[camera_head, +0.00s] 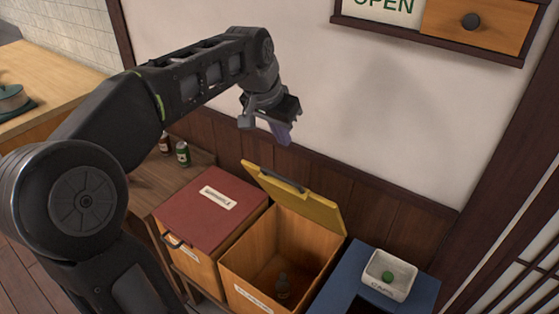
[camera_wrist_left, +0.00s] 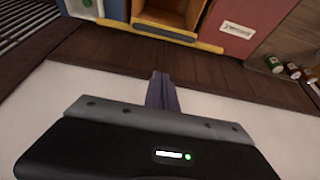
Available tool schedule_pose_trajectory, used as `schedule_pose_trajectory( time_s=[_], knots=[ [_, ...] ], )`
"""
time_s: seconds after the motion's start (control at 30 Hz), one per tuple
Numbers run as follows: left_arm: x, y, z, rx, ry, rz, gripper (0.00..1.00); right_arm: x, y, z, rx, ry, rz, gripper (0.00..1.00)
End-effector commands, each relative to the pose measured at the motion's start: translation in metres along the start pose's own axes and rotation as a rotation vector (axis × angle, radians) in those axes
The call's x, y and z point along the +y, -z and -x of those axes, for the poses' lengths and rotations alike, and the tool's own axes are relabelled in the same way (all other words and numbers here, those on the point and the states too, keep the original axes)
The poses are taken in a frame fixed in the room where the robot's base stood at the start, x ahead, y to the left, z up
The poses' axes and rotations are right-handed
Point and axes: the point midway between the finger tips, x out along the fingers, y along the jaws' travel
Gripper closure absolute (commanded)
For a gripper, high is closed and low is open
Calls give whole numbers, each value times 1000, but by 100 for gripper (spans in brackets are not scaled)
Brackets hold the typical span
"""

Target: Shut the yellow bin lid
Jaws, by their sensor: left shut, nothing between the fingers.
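The yellow lid (camera_head: 297,199) stands open, tilted up at the back edge of the wooden bin (camera_head: 248,268). A dark handle strip lies along its upper edge. Something small and grey shows inside the bin. In the left wrist view the lid's yellow edge (camera_wrist_left: 178,37) lies beyond the fingers, with the bin's inside behind it. My left gripper (camera_head: 284,137) is shut and empty, above and behind the lid near the wall, apart from it. Its purple fingers also show in the left wrist view (camera_wrist_left: 161,88). My right gripper is not in view.
A red-lidded bin (camera_head: 210,208) stands shut on the left. A blue bin (camera_head: 405,289) on the right carries a white tray (camera_head: 389,274) with a green thing in it. Cans (camera_head: 183,154) stand on the wooden surface at left. A shelf (camera_head: 430,45) hangs on the wall.

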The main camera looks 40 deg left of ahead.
Motion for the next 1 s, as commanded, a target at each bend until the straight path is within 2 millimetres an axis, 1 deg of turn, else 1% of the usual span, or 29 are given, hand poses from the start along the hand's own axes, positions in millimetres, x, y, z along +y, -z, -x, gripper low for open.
schedule_pose_trajectory(
  time_s=[0.1,0.23,0.4,0.53,1.0],
  knots=[
    [0,-1,-26,-6,-2,1,100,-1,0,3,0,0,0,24],
    [0,-1,-51,-5,-1,0,100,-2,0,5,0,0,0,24],
    [0,-26,-55,-1,1,1,100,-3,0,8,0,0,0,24],
    [0,-36,-58,-1,0,0,100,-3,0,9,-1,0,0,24],
    [0,-39,-60,3,0,0,100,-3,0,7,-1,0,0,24]
  ],
)
